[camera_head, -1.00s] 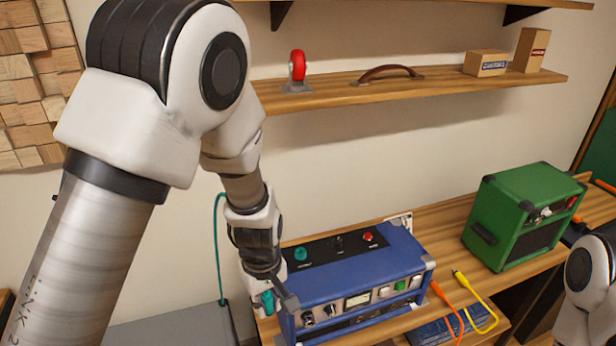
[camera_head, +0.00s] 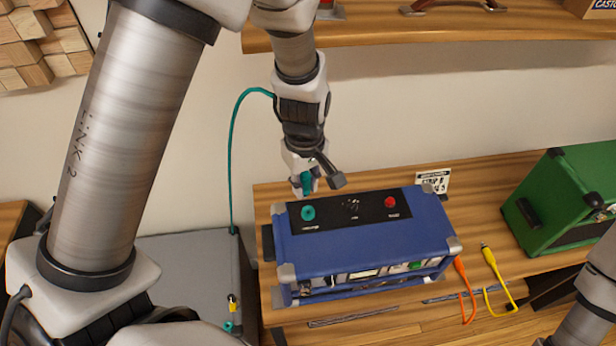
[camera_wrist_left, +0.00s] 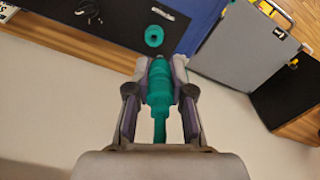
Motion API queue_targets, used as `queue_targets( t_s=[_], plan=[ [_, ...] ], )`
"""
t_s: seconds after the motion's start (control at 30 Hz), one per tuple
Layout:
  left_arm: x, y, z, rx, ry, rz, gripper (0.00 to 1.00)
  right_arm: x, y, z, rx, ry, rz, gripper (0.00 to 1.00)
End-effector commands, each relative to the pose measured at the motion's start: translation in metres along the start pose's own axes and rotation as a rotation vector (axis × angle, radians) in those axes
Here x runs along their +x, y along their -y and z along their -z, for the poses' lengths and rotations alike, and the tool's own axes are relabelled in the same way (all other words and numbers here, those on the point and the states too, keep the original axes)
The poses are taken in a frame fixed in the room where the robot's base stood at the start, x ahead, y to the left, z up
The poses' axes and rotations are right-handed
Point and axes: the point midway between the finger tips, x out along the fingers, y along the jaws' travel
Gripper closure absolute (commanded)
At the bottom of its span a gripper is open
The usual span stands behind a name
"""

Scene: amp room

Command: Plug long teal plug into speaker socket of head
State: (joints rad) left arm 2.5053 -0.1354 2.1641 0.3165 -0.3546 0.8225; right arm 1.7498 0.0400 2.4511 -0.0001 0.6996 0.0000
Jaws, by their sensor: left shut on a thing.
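My left gripper (camera_head: 318,183) is shut on the teal plug (camera_head: 306,183), above the back left part of the blue amp head (camera_head: 370,245). In the left wrist view the teal plug (camera_wrist_left: 160,88) sits between the fingers, its tip pointing toward a teal ring socket (camera_wrist_left: 154,36) on the head's black panel. The plug appears apart from the socket. The teal socket (camera_head: 308,213) also shows in the head view, at the left end of the panel. The teal cable (camera_head: 233,150) loops from the plug down to the left. My right gripper is out of view; part of my right arm shows at the right.
A red socket (camera_head: 390,202) is on the panel's right. A green amp (camera_head: 565,200) stands on the wooden bench at the right. A grey cabinet (camera_head: 185,270) is at the left. A shelf (camera_head: 400,28) hangs above.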

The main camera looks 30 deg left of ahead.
Motion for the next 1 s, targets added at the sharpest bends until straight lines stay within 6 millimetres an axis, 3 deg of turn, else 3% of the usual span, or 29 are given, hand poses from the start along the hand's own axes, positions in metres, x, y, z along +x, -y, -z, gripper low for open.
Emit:
queue_targets(
  t_s=[0.03, 0.53, 1.0],
  plan=[
    [0.011, 0.0, 0.0, 0.0, 0.0, 0.0, 1.0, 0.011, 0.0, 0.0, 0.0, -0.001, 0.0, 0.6],
    [0.059, 0.0, 0.0, 0.0, -0.001, 0.0, 1.0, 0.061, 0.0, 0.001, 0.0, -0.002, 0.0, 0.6],
    [0.051, 0.001, -0.001, 0.001, 0.0, 0.001, 1.0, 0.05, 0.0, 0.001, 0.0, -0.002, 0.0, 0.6]
  ],
)
